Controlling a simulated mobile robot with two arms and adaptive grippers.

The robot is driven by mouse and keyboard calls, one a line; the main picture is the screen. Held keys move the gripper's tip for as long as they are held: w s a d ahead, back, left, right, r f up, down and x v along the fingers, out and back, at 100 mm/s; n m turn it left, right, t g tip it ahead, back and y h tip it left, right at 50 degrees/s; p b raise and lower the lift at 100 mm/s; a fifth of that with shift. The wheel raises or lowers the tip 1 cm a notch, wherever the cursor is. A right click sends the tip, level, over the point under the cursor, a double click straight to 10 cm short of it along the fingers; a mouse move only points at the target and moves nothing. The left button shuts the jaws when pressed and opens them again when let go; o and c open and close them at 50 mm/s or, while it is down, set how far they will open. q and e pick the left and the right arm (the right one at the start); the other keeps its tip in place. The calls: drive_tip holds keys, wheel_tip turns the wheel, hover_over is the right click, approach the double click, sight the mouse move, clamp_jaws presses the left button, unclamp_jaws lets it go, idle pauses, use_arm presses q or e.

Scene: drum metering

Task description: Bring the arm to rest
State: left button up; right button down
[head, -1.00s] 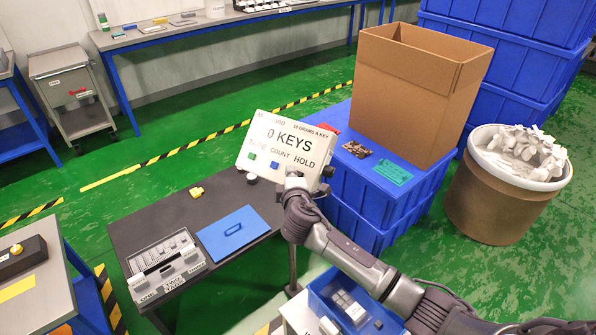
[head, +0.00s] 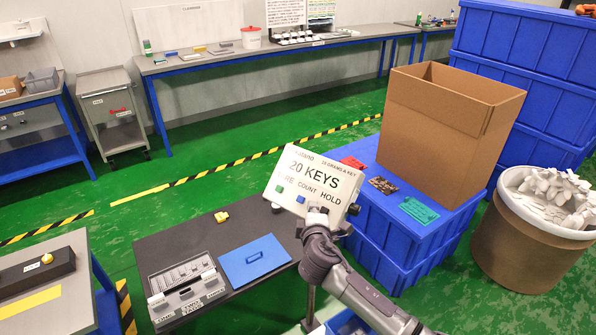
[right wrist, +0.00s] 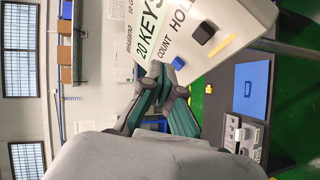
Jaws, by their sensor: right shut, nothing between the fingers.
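My right arm comes up from the lower right in the head view. My right gripper (head: 318,212) is at the lower right of the white counter panel (head: 313,182), overlapping it in the picture; I cannot tell whether it touches. The panel reads "20 KEYS" and has a green and a blue button and a dark knob. In the right wrist view the gripper (right wrist: 165,78) is shut and empty, its fingertips just in front of the panel (right wrist: 195,30). My left gripper is not in view.
A black table (head: 225,240) holds a grey tray unit (head: 185,290), a blue plate (head: 254,260) and a yellow block (head: 221,216). Blue crates (head: 400,250), a cardboard box (head: 450,130) and a brown drum (head: 525,250) stand to the right. Green floor lies open behind.

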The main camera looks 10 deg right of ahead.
drive_tip(key=s+d+f+m+g+y, duration=0.1)
drive_tip(key=s+f+m+g, duration=0.3)
drive_tip(key=s, duration=0.6)
drive_tip(key=s+f+m+g, duration=0.2)
drive_tip(key=s+f+m, duration=0.3)
drive_tip(key=s, duration=0.5)
drive_tip(key=s+m+g+y, duration=0.25)
drive_tip(key=s+g, duration=0.25)
drive_tip(key=s, duration=1.6)
wheel_tip(320, 180, down, 28)
drive_tip(key=s+g, duration=0.2)
drive_tip(key=s+d+f, duration=0.2)
drive_tip(key=s+f, duration=0.6)
drive_tip(key=s+d+f+g, duration=0.1)
drive_tip(key=s+f, duration=0.6)
drive_tip(key=s, duration=0.1)
drive_tip(key=shift+d+f, duration=0.35)
drive_tip(key=shift+f, duration=0.05)
